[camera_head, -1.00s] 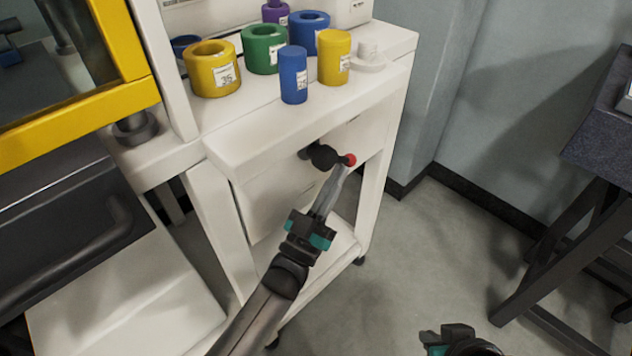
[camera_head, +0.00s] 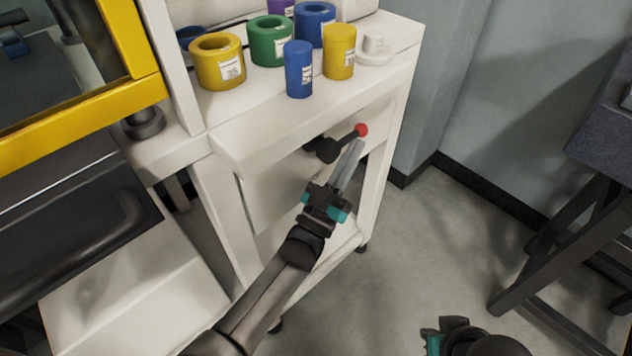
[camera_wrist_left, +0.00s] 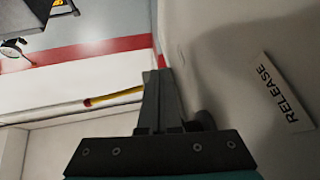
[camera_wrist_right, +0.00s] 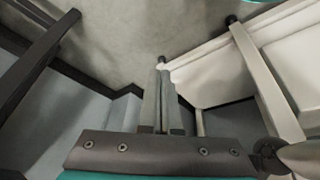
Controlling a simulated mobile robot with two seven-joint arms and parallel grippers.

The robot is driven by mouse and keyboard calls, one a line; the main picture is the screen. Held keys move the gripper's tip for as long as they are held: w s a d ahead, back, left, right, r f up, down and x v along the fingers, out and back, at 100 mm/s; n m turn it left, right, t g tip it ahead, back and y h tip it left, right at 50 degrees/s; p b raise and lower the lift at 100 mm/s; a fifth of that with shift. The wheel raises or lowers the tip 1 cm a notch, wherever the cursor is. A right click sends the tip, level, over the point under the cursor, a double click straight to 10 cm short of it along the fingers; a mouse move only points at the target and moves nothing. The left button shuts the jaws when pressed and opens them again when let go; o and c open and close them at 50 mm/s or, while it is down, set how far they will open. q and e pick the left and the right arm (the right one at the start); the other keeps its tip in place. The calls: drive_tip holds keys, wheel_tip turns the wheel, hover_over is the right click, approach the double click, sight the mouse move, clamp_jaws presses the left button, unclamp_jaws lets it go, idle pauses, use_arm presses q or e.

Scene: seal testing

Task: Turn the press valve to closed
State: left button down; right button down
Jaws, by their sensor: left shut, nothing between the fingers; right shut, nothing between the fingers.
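The press valve (camera_head: 328,150) is a black hub on the front of the white cart, under its top. Its short lever points up and right to a red knob (camera_head: 361,130). My left gripper (camera_head: 357,147) is shut and empty, its fingertips just below the knob at the lever; whether they touch it I cannot tell. In the left wrist view the shut fingers (camera_wrist_left: 157,78) lie close along the white panel, left of a "RELEASE" label (camera_wrist_left: 279,93). My right gripper shows in part at the bottom of the head view; in its wrist view the fingers (camera_wrist_right: 160,68) are shut and empty.
Yellow (camera_head: 220,70), green (camera_head: 270,52) and blue (camera_head: 298,75) rings and cylinders stand on the cart top (camera_head: 250,122). A yellow-framed machine (camera_head: 80,122) is at left. A dark table (camera_head: 600,130) stands at right. The floor between is clear.

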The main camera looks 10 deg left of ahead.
drive_tip(key=shift+f, duration=0.15)
idle(0.3)
